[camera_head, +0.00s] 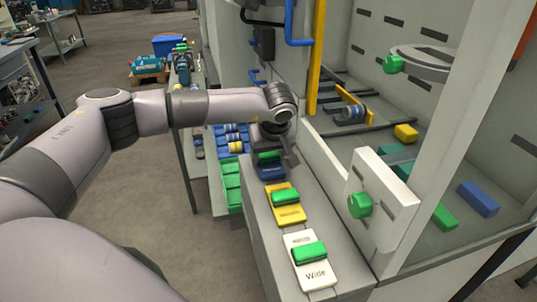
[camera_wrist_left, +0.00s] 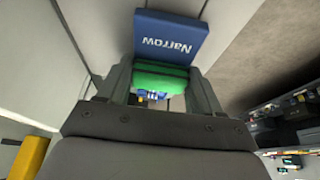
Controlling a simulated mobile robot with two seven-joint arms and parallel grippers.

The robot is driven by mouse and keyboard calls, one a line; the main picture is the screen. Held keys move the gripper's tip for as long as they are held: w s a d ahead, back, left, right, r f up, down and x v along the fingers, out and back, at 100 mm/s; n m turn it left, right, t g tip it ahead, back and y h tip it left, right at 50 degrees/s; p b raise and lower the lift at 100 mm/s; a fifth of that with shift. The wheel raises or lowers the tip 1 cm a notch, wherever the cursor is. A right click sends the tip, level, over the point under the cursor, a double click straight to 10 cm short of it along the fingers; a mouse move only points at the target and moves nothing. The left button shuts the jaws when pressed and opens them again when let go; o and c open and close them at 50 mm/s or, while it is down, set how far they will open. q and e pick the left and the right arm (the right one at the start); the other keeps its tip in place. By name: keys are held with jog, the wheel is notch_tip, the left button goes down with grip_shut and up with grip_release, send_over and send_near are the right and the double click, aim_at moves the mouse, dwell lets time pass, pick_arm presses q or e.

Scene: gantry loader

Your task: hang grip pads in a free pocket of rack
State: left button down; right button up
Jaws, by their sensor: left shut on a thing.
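A blue plate marked "Narrow" (camera_head: 271,173) with a green block (camera_head: 267,156) on it is at the far end of a grey ledge. My left gripper (camera_head: 273,153) is over it, its fingers on either side of the green block. In the left wrist view, the green block (camera_wrist_left: 160,78) is between the fingers, and the blue plate (camera_wrist_left: 170,40) lies beyond. I cannot tell whether the plate is touching the ledge. A yellow plate (camera_head: 289,214) and a white plate marked "Wide" (camera_head: 315,276), each with a green block, lie nearer. No rack pocket can be made out for certain.
Green bins (camera_head: 231,187) and blue bins with small parts stand left of the grey ledge (camera_head: 259,228). A machine enclosure with a clear panel, a white latch plate (camera_head: 380,205) and a yellow post (camera_head: 317,55) rises at right. Open floor lies left.

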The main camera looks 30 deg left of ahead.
pick_arm(q)
jog(key=shift+c, duration=0.5)
grip_release()
jog(key=v, duration=0.7)
jog(key=shift+r, duration=0.1)
